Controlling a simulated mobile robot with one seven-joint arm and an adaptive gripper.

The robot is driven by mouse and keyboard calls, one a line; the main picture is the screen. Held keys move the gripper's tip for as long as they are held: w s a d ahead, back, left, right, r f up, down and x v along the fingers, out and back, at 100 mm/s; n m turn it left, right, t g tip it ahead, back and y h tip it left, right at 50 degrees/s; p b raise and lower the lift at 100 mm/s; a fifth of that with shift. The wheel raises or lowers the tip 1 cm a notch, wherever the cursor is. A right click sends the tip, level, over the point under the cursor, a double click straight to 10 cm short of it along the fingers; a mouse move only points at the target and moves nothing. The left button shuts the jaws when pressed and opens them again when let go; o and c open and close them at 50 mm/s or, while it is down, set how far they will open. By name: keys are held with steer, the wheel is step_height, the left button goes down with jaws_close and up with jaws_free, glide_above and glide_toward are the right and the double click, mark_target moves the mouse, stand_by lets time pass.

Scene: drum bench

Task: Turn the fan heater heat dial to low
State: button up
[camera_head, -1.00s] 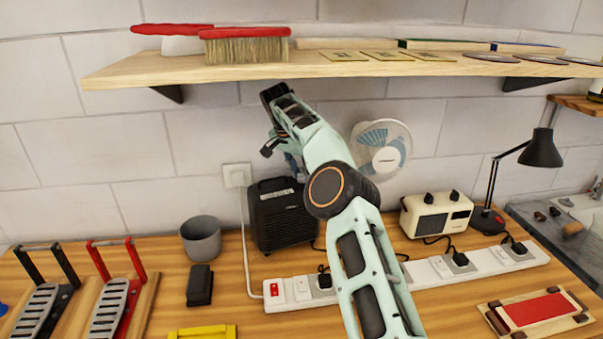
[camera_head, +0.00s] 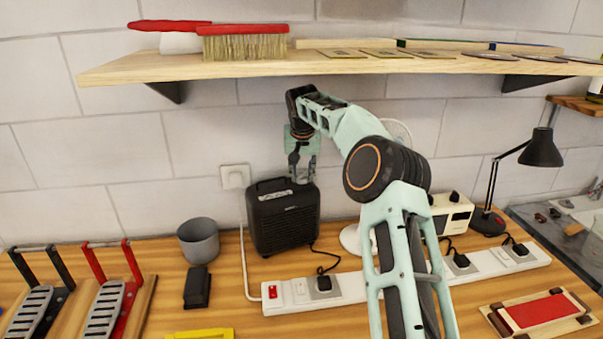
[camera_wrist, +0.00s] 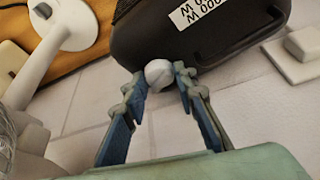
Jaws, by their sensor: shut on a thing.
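The black fan heater (camera_head: 284,220) stands upright on the bench against the wall. My gripper (camera_head: 301,180) reaches down to its top right edge. In the wrist view the heater (camera_wrist: 215,40) fills the top, with a white label on it. A round whitish dial (camera_wrist: 158,73) on the heater sits between the fingertips of my gripper (camera_wrist: 160,78), which is shut on it. The dial's pointer and setting marks cannot be made out. The head view does not show the dial clearly.
A wooden shelf (camera_head: 330,66) with brushes hangs above my arm. A grey cup (camera_head: 199,241) stands left of the heater, and a white power strip (camera_head: 285,300) lies in front. A white fan (camera_head: 400,133) is partly hidden behind my arm. A wall socket (camera_head: 235,176) is close by.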

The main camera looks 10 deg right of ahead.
mark_target(303, 179)
steer(key=shift+r+n, duration=0.1)
steer(key=shift+n, duration=0.5)
steer(key=o, duration=1.2)
steer(key=shift+c, duration=0.2)
steer(key=shift+s+r, duration=0.2)
steer(key=shift+r, duration=0.35)
steer(key=shift+s+r, duration=0.9)
steer(key=shift+s, duration=0.15)
steer(key=s, duration=1)
steer(key=shift+s+a, duration=0.3)
steer(key=shift+a, duration=0.05)
steer(key=shift+f, duration=0.15)
